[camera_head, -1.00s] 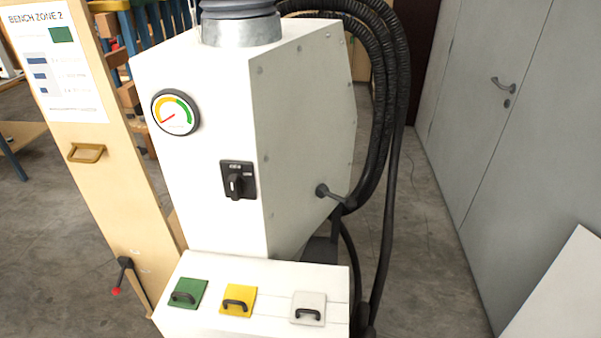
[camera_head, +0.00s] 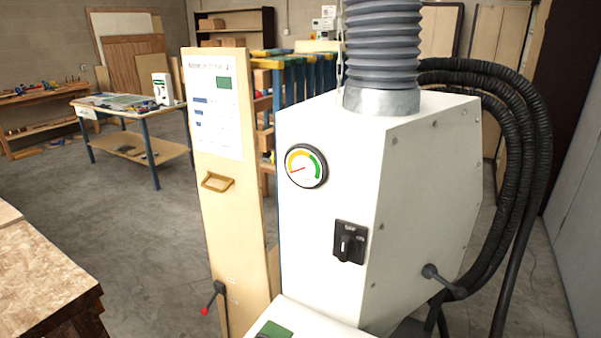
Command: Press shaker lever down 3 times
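A white dust-extractor-like cabinet (camera_head: 330,130) stands right of the middle, with a grey ribbed hose (camera_head: 383,45) on top. A black lever (camera_head: 443,282) sticks out from the lower part of its right side face. A second lever (camera_head: 213,297), black with a red tip, is on the low part of the tan wooden panel (camera_head: 228,215) left of the cabinet. The frames do not show which one is the shaker lever. The cabinet front carries a round gauge (camera_head: 306,166), its needle in the red-orange part, and a black rotary switch (camera_head: 350,242). Neither gripper is in view.
A green-labelled plate (camera_head: 275,329) shows on the white box at the bottom edge. Black hoses (camera_head: 520,150) hang at the cabinet's right. A wooden table (camera_head: 45,285) fills the lower left corner. Bare floor (camera_head: 140,240) lies left of the panel. Workbenches stand further back.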

